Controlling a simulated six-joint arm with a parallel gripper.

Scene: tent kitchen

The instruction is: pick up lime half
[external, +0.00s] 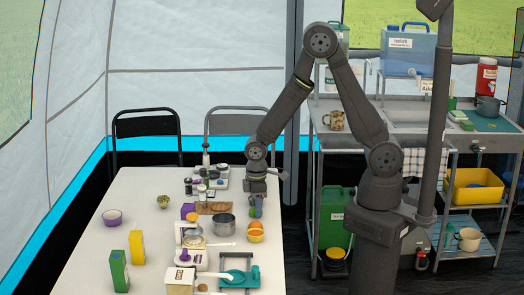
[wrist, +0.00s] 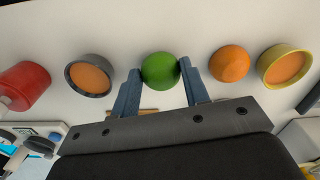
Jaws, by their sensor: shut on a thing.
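The lime half (wrist: 160,70) is a green dome in the wrist view, its rounded side facing the camera. It sits between the two blue fingers of my gripper (wrist: 161,84), which are shut on it. In the external view my gripper (external: 255,209) points down over the right side of the white table. The lime half is too small there to make out clearly between the fingers. I cannot tell whether it still touches the table.
In the wrist view an orange dome (wrist: 229,64) and a yellow-rimmed bowl (wrist: 284,67) lie right of my gripper. A grey bowl (wrist: 89,77) and a red cylinder (wrist: 22,86) lie left.

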